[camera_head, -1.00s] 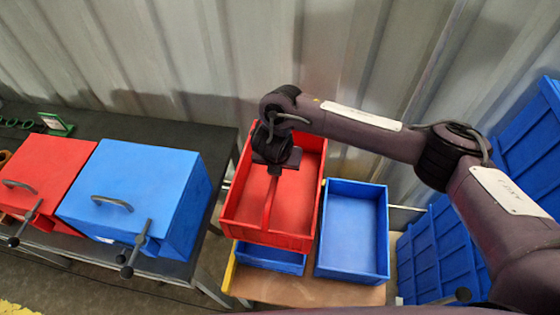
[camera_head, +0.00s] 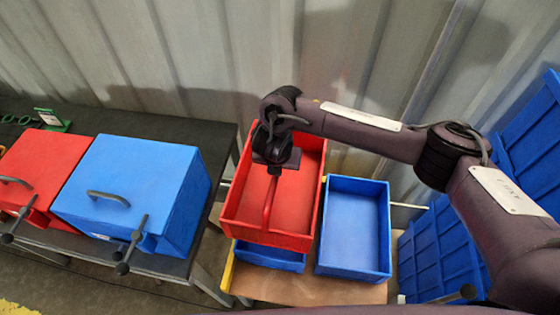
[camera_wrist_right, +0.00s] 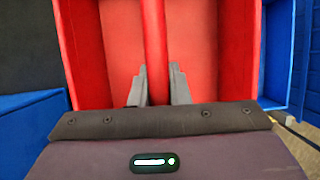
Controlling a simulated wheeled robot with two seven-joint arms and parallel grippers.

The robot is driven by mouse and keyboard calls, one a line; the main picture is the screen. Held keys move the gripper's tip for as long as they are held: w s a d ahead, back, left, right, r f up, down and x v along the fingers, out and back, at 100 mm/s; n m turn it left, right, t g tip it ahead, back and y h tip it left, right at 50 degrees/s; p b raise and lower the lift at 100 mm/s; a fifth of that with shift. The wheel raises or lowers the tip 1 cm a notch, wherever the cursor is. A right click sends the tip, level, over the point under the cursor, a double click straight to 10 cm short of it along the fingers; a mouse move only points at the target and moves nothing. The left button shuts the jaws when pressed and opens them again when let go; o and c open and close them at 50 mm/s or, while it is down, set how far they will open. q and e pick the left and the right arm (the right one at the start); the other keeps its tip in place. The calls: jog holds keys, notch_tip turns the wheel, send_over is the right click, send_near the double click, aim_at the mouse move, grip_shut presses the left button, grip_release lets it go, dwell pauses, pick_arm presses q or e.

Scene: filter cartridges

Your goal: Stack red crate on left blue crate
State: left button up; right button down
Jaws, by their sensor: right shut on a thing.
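The red crate (camera_head: 246,204) is an open box with a red bar handle along its middle. My right gripper (camera_head: 272,172) is shut on that handle, and in the right wrist view the fingers (camera_wrist_right: 159,85) stand on both sides of the bar. The left blue crate (camera_head: 270,256) is directly below the red crate, which hides all but its front part. I cannot tell whether the two crates touch. The right blue crate (camera_head: 353,224) is open and empty beside them on the wooden table (camera_head: 310,290). My left gripper is not in view.
A dark bench (camera_head: 120,122) at the left carries a red box (camera_head: 45,170) and a blue box (camera_head: 130,185) with handles. Large blue crates (camera_head: 440,250) stand at the right. A corrugated metal wall (camera_head: 240,50) is behind.

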aim_at(281, 187)
jog(key=shift+f+b, duration=4.8)
jog(key=shift+f, duration=1.05)
jog(key=c, duration=1.3)
grip_release()
jog(key=shift+c, duration=0.2)
jog(key=shift+o, duration=0.2)
jog(key=shift+f, duration=0.1)
jog(key=p+v, duration=0.3)
jog(key=v, duration=0.4)
jog(key=shift+w, duration=0.1)
jog(key=shift+s+a+r, duration=0.1)
jog(key=shift+s+r, duration=0.15)
jog(key=shift+r, duration=0.25)
jog(key=shift+s+f, duration=0.15)
